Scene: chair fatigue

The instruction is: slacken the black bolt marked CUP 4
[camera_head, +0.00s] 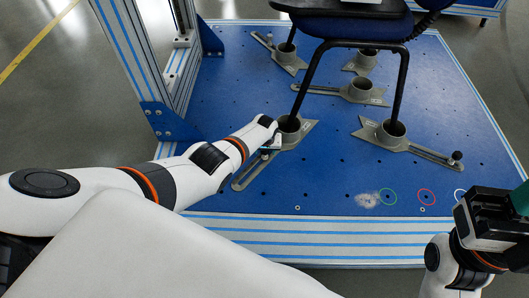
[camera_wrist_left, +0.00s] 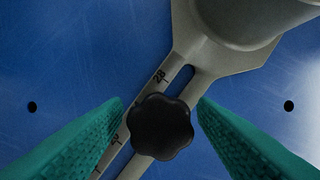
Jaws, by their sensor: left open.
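A black lobed bolt knob (camera_wrist_left: 160,127) sits on the slotted arm of a grey cup clamp (camera_wrist_left: 205,45) in the left wrist view. The green fingers of my left gripper (camera_wrist_left: 160,106) stand open on both sides of the knob, apart from it. In the head view my left gripper (camera_head: 270,146) is low over the front-left cup clamp (camera_head: 291,130) and hides the knob there. A chair leg stands in that cup. I cannot read a CUP 4 mark. My right gripper (camera_head: 515,205) is partly in view at the right edge; its opening cannot be made out.
A dark blue chair (camera_head: 352,28) stands above the blue plate (camera_head: 330,180). Another cup clamp (camera_head: 391,132) with a black bolt (camera_head: 456,156) is to the right, and more stand behind. The plate's front strip is mostly clear.

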